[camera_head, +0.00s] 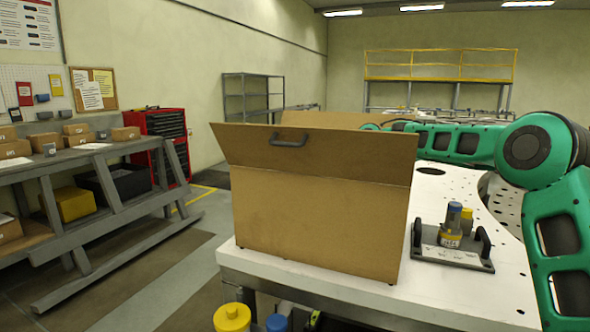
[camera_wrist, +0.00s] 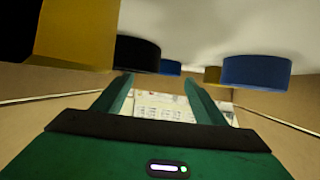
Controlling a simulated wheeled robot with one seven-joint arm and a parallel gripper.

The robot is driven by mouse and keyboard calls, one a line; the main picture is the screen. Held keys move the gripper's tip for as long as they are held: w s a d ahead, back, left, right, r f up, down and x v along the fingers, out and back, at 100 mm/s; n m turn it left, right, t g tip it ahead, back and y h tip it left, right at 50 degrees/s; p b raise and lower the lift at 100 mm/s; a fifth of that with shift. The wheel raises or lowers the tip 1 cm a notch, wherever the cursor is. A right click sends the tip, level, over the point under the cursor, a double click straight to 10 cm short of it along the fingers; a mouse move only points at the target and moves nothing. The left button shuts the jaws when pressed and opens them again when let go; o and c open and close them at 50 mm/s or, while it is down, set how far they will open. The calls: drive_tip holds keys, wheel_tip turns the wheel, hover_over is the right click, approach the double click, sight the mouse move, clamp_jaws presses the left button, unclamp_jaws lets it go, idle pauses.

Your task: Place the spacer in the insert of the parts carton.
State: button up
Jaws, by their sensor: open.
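The parts carton (camera_head: 320,218) is an open brown box on the white table, its near flap folded outward. This flap and the near wall hide its inside and insert in the head view. My gripper (camera_wrist: 158,84) shows in the wrist view, with two green fingers apart and nothing visible between them. Brown carton-like walls (camera_wrist: 45,110) flank it. Above the fingers are a large yellow part (camera_wrist: 75,38), a black round part (camera_wrist: 136,54) and a blue round part (camera_wrist: 256,72). I cannot tell which part, if any, is the spacer. The carton hides my gripper in the head view.
A dark plate with two handles (camera_head: 452,257) lies right of the carton, with blue- and yellow-topped cylinders (camera_head: 453,225) on it. The white table (camera_head: 300,276) has holes and a narrow bare front strip. Yellow and blue lids (camera_head: 232,317) stand below its edge. A grey workbench is left.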

drive_tip(key=v, duration=1.2)
drive_tip(key=shift+r, duration=0.25)
drive_tip(key=shift+d, duration=0.1)
